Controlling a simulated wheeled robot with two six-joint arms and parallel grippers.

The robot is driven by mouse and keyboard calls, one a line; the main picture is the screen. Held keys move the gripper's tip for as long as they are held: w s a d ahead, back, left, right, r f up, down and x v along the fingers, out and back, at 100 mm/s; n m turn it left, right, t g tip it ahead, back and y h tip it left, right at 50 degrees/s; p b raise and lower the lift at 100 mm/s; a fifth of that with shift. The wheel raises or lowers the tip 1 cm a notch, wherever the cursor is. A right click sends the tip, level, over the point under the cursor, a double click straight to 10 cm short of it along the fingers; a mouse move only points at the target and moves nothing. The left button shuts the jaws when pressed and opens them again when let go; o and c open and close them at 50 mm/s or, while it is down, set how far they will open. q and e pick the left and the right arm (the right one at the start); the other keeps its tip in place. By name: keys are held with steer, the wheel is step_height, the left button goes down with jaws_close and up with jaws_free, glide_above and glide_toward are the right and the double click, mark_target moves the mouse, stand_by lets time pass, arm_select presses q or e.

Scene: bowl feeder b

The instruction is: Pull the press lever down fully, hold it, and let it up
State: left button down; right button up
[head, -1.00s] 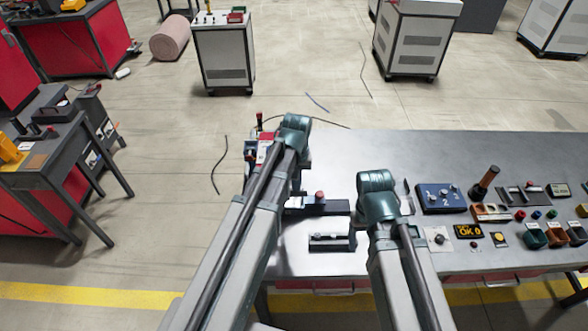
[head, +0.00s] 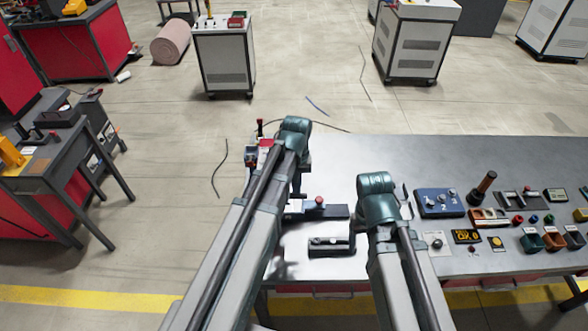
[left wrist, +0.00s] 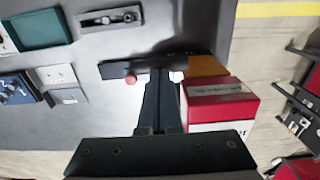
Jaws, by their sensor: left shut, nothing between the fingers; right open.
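A dark bar with a red knob (head: 319,200) lies on the left part of the bench in the head view. In the left wrist view the dark bar (left wrist: 115,70) and its red knob (left wrist: 131,80) show, with a yellow-brown piece at the bar's other end. I cannot tell for sure which part is the press lever. My left gripper (left wrist: 161,76) is shut and empty, its fingertips at or over the bar, to the right of the knob; contact is unclear.
A red and white box (left wrist: 222,100) stands close beside my left fingers. A dark slotted block (head: 331,244) lies in front of the bar. A blue numbered panel (head: 438,203) and several small parts crowd the right. The bench's back (head: 430,155) is clear.

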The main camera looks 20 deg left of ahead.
arm_select(q)
step_height(320, 180, up, 10)
steer(key=p, duration=0.9)
steer(key=shift+w+f, duration=0.2)
steer(key=shift+w, duration=0.1)
steer(key=shift+a, duration=0.1)
steer(key=s+d+f+m+b, duration=0.2)
steer(key=s+d+f+b, duration=0.1)
steer(key=f+b, duration=0.3)
steer(key=s+d+f+m+b, duration=0.2)
steer(key=s+d+f+b, duration=0.2)
steer(key=s+f+b, duration=0.2)
steer(key=s+d+f+m+y+b, duration=0.1)
steer(key=s+d+f+m+b, duration=0.2)
steer(key=s+f+b, duration=0.2)
steer(key=shift+s+d+f+b, duration=0.2)
steer(key=shift+d+f+b, duration=0.05)
steer(key=shift+f+b, duration=0.55)
